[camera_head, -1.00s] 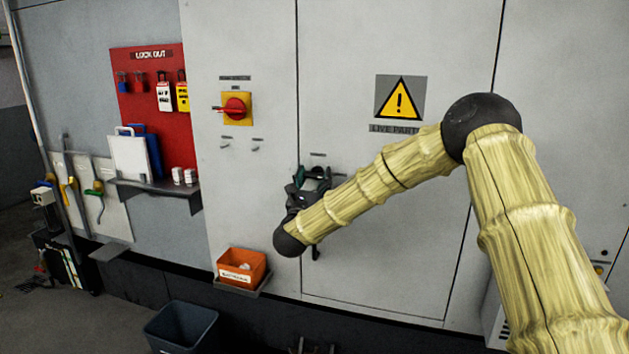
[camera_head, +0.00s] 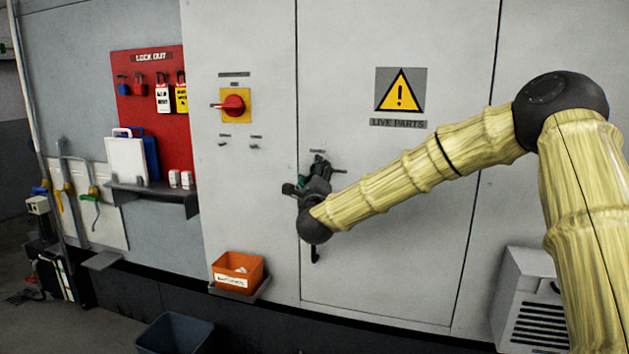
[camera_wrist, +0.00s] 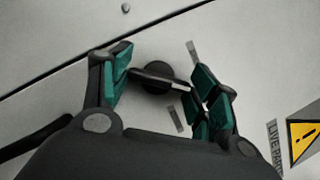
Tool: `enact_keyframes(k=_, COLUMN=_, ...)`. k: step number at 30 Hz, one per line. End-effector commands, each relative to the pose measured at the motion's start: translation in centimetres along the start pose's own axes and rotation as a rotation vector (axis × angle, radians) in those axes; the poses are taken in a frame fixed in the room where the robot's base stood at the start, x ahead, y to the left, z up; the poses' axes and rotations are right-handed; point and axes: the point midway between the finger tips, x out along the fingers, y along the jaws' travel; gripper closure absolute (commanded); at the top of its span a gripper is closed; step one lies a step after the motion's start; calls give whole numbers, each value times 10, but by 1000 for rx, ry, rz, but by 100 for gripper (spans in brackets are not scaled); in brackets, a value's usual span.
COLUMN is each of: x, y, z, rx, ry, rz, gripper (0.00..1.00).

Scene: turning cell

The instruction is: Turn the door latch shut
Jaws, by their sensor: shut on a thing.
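The door latch (camera_wrist: 155,78) is a dark round knob with a flat bar across it, on the pale grey cabinet door (camera_head: 400,220). In the wrist view it lies between the green-padded fingers of my gripper (camera_wrist: 162,85). My gripper is shut on the latch, with the bar's ends close to both pads. In the head view my gripper (camera_head: 313,182) is at the door's left edge, turned toward the door, and it hides most of the latch.
A black door handle (camera_head: 315,250) hangs just below my gripper. A red rotary switch (camera_head: 234,105) and an orange bin (camera_head: 238,269) are to the left. A yellow warning sign (camera_head: 400,91) is at upper right. A dark bin (camera_head: 175,335) stands on the floor.

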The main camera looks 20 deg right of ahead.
Motion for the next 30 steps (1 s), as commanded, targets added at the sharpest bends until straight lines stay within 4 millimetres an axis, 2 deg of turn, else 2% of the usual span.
enact_keyframes(k=18, x=1, y=-3, z=1, rx=-492, ry=1, rz=204, gripper=63)
enact_keyframes(k=30, x=0, y=-1, z=0, rx=-635, ry=1, rz=265, gripper=63)
